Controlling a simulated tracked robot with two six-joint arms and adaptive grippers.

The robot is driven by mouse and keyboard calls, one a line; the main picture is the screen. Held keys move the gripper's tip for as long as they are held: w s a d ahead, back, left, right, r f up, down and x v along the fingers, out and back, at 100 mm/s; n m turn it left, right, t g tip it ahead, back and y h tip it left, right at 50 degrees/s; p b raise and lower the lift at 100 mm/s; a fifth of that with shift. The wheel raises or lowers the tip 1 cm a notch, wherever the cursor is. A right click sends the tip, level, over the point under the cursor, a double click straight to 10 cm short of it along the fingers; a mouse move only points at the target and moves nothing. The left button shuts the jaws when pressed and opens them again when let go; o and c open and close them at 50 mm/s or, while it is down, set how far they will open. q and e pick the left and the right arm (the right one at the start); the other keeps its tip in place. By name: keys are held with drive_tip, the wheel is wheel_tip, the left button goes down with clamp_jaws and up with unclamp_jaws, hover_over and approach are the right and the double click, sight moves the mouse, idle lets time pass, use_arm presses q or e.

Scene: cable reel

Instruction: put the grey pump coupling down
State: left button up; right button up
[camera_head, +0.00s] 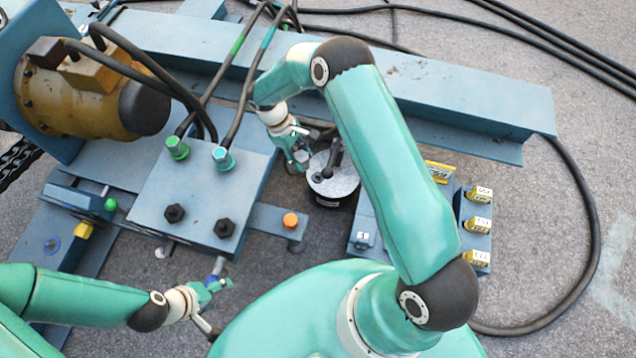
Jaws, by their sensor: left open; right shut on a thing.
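The grey pump coupling (334,158) shows as a dark grey fitting at the end of a short black hose, over a round black pot with a speckled grey top (345,183). My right gripper (303,158) is shut on it, just left of the pot; the fingers partly hide the grip. I cannot tell whether the coupling touches the pot's top. My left gripper (220,287) is open at the lower left, in front of the blue manifold block (190,205) and well apart from the coupling.
A green-ringed hose fitting (177,148) and a cyan-ringed one (223,158) stand on the block. Right of the pot, behind my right arm, is a blue rack with yellow tagged blocks (478,225). A long blue beam (450,90) runs behind.

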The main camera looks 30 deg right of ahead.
drive_tip(key=w+d+f+n+t+h+b, duration=0.1)
drive_tip(key=w+d+f+n+t+b, duration=0.1)
drive_tip(key=w+d+f+n+b, duration=0.3)
drive_tip(key=w+d+f+n+t+b, duration=0.1)
drive_tip(key=d+f+n+t+b, duration=0.15)
drive_tip(key=f+n+b, duration=0.45)
drive_tip(key=w+d+f+n+t+h+b, duration=0.1)
drive_tip(key=w+d+f+n+t+b, duration=0.15)
drive_tip(key=d+f+n+b, duration=0.35)
drive_tip(key=shift+m+g, duration=0.3)
drive_tip(key=shift+g, duration=0.2)
drive_tip(key=f+b, duration=0.2)
drive_tip(key=f, duration=0.4)
drive_tip(key=a+f+b, duration=0.1)
drive_tip(key=f+b, duration=0.2)
drive_tip(key=f, duration=0.3)
drive_tip(key=w+f+b, duration=0.1)
drive_tip(key=f+b, duration=0.1)
drive_tip(key=f, duration=0.5)
drive_tip(key=shift+a+b, duration=0.25)
drive_tip(key=shift+b, duration=0.05)
drive_tip(key=shift+r, duration=0.15)
drive_tip(key=o, duration=1.2)
drive_tip(key=shift+o, duration=0.2)
